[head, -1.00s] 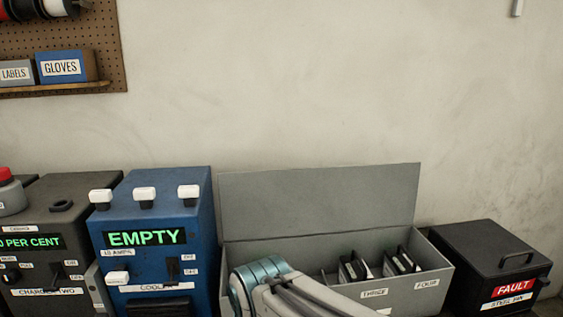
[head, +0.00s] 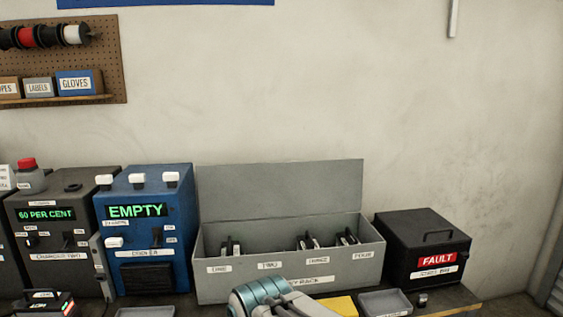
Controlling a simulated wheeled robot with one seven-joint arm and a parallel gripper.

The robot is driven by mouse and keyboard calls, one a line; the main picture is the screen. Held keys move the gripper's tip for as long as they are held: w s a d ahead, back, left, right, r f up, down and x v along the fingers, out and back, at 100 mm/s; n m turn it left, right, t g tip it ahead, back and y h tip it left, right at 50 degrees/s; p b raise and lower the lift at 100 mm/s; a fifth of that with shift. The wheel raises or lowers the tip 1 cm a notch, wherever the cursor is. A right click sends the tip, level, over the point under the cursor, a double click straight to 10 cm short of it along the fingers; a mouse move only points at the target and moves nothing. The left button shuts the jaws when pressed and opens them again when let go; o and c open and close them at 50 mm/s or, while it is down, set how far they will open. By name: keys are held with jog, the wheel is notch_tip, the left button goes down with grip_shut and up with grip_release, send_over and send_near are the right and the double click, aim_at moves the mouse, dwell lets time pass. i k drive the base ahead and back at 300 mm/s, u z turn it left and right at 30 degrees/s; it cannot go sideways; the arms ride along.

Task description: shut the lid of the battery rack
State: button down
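The battery rack (head: 215,283) is a long grey box on the bench against the wall. Its grey lid (head: 280,190) stands open, upright at the back edge. Inside, dark batteries stand in the slots labelled one, three and four; slot two looks empty. My arm (head: 268,295) shows at the bottom middle, in front of the rack and covering part of its front label. My gripper is not in view.
A blue cooler (head: 150,240) reading EMPTY stands close at the rack's left. A black box (head: 425,248) with a FAULT label stands at its right. A grey tray (head: 385,303) and a yellow thing (head: 340,305) lie in front.

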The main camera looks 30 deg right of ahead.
aim_at(244, 191)
jog(key=z, duration=0.7)
jog(key=i, duration=1)
